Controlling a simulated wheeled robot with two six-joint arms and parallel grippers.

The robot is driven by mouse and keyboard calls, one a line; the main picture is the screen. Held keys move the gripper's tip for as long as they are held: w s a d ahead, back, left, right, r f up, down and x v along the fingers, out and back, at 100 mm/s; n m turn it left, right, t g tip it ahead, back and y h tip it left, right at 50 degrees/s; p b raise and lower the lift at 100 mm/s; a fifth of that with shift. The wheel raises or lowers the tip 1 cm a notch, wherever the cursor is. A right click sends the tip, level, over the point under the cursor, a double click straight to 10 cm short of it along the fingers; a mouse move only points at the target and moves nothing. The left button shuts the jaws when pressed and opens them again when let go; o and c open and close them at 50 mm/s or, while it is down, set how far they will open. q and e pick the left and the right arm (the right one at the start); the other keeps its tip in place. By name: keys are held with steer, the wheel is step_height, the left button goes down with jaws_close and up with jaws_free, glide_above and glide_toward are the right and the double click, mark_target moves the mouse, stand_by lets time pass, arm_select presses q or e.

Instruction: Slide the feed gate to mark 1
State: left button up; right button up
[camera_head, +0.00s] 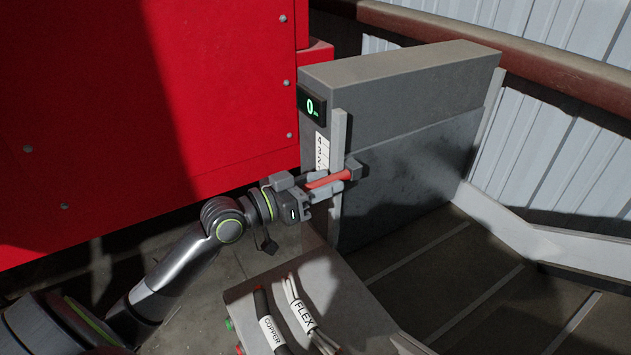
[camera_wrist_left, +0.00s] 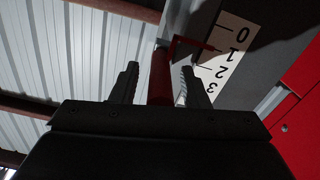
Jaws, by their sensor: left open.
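The grey feed gate (camera_head: 405,165) stands beside the red machine in the head view. Its red handle (camera_head: 330,179) sticks out at the gate's near edge; it also shows in the left wrist view (camera_wrist_left: 160,80). My left gripper (camera_head: 336,182) is open, with its fingers on either side of the handle; in the wrist view a gap shows beside the handle. The white number scale (camera_wrist_left: 225,62) shows 0, 1, 2 and 3. A thin red pointer (camera_wrist_left: 190,42) reaches from the handle onto the scale, its tip close to the 1. My right gripper is out of view.
A small display (camera_head: 311,106) on the housing reads 0. The red machine (camera_head: 90,110) fills the left. A grey box (camera_head: 250,300) below the gripper holds cables labelled COPPER and FLEX. A corrugated wall (camera_head: 550,150) stands at the right.

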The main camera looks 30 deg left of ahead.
arm_select(q)
steer(key=shift+s+a, duration=0.35)
steer(key=shift+s, duration=0.15)
steer(key=p+v, duration=0.3)
steer(key=v, duration=1.3)
steer(key=shift+p, duration=0.35)
